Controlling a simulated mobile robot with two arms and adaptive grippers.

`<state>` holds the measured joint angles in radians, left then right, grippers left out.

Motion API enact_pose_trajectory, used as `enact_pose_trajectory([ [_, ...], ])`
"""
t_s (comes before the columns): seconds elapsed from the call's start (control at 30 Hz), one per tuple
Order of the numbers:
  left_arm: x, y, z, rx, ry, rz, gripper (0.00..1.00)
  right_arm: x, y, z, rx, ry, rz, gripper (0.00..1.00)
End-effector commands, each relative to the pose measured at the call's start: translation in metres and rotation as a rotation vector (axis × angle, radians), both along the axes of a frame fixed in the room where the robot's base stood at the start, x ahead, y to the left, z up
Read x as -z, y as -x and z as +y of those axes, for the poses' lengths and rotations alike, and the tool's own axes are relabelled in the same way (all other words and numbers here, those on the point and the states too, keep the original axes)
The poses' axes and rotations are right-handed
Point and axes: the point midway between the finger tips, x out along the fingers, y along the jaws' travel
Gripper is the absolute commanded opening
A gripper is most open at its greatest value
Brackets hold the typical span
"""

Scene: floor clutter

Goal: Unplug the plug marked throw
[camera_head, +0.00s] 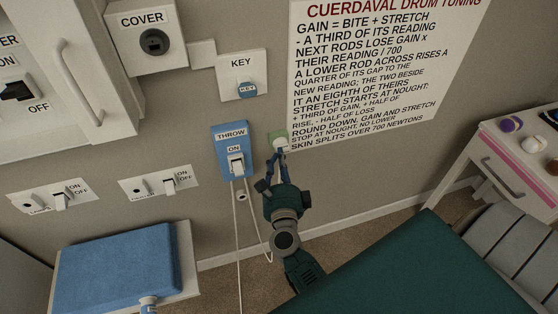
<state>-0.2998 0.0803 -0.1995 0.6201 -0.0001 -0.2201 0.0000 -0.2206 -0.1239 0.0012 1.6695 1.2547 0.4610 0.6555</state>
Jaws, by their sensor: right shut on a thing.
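The blue wall plate (230,139) marked THROW and ON is left of centre, with a white piece (236,164) on its lower part. I cannot tell whether that piece is a switch or a plug. Pale cords (236,215) hang below it. My left gripper is not in view.
A KEY plate (242,75) and a COVER box (146,38) are on the wall above. ON/OFF switch plates (158,184) are at the left. A blue padded table (118,272) stands lower left, a dark green surface (420,270) lower right, and a white cabinet (510,160) at the right.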

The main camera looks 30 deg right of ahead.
Motion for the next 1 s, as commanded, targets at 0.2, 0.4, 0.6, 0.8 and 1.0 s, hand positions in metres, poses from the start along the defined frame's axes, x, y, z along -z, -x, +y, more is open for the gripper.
enact_pose_trajectory([
  [0.2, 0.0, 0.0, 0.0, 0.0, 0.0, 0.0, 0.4, 0.0, -0.003, -0.001, 0.0, 0.0, -0.001, 0.34],
  [0.4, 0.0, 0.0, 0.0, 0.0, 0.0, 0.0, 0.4, 0.0, -0.002, -0.001, 0.0, 0.0, 0.0, 0.39],
  [0.6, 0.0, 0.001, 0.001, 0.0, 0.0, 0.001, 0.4, 0.001, 0.003, 0.002, -0.001, -0.001, 0.002, 0.39],
  [0.8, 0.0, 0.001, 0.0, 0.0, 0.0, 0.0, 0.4, 0.001, 0.033, 0.017, 0.0, -0.002, 0.004, 0.39],
  [1.0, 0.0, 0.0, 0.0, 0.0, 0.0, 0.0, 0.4, 0.0, 0.071, 0.036, 0.0, -0.001, 0.004, 0.39],
])
